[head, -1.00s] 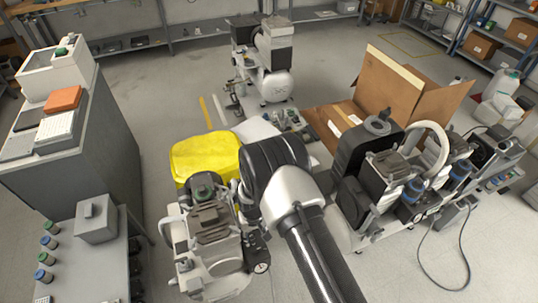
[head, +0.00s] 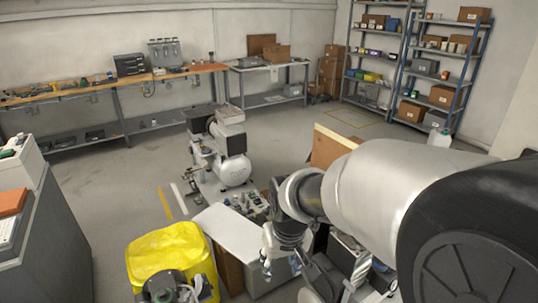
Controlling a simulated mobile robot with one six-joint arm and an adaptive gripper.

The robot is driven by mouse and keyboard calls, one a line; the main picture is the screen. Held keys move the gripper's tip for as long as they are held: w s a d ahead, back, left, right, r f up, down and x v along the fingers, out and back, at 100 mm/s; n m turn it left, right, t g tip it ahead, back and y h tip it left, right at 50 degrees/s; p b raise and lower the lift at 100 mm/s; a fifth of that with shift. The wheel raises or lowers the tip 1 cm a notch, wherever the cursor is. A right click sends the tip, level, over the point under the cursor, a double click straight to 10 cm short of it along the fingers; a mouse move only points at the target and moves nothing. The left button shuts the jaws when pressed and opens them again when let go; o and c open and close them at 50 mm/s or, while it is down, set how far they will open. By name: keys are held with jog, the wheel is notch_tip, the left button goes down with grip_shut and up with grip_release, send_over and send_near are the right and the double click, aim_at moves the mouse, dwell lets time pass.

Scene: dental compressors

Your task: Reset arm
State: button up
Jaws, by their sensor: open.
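My arm reaches in from the right edge and fills much of the right half of the head view. Its silver link runs left to a dark wrist. My gripper (head: 318,276) hangs below the wrist, small and partly mixed with the machine parts behind it. Its jaws are open, and I see nothing held. A compressor with a white tank (head: 235,170) stands on the floor beyond it. Another compressor (head: 170,288) shows only its top at the bottom edge. A third compressor (head: 350,255) is mostly hidden behind my arm.
A yellow container (head: 165,252) stands at lower left, beside a white-topped box (head: 228,232). A grey cabinet (head: 45,240) is at the left edge. A cardboard box (head: 328,150) is partly behind my arm. Workbenches (head: 75,92) and shelves (head: 440,80) line the back. Open floor lies between.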

jog(key=s+d+r+m+t, duration=0.1)
jog(key=s+d+r, duration=0.3)
jog(key=s, duration=0.6)
jog(key=s+d+r+m+t, duration=0.1)
jog(key=s+d+r, duration=0.4)
jog(key=s, duration=0.5)
jog(key=shift+d+r+m+h, duration=0.2)
jog(key=shift+d+m+h, duration=0.15)
jog(key=shift+d, duration=0.8)
jog(key=shift+w, duration=0.1)
